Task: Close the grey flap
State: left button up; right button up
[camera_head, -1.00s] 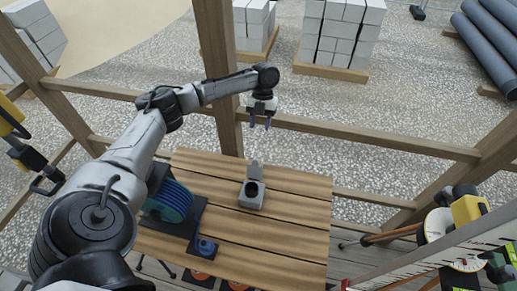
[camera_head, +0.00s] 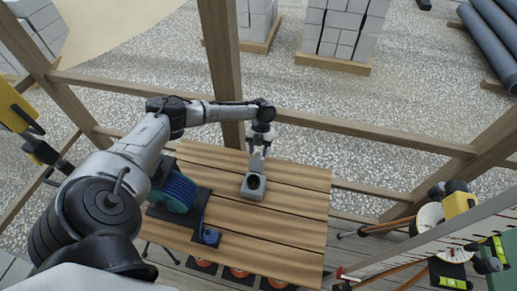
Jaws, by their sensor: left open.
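A small grey box (camera_head: 253,186) with a dark round opening in its top sits on the wooden table. Its grey flap (camera_head: 256,163) stands up at the far edge of the box, so the opening is uncovered. My left gripper (camera_head: 259,153) is open and points down at the flap's upper end. Its fingers overlap the flap in the picture, and I cannot tell whether they touch it. My right gripper does not show.
A blue cable reel (camera_head: 174,193) on a dark base stands left of the box, with a small blue piece (camera_head: 209,237) in front of it. The planked table (camera_head: 290,210) is clear to the right. A wooden rail (camera_head: 375,137) and post (camera_head: 220,60) stand behind.

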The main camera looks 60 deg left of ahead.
pick_arm(q)
grip_shut()
dwell(0.5)
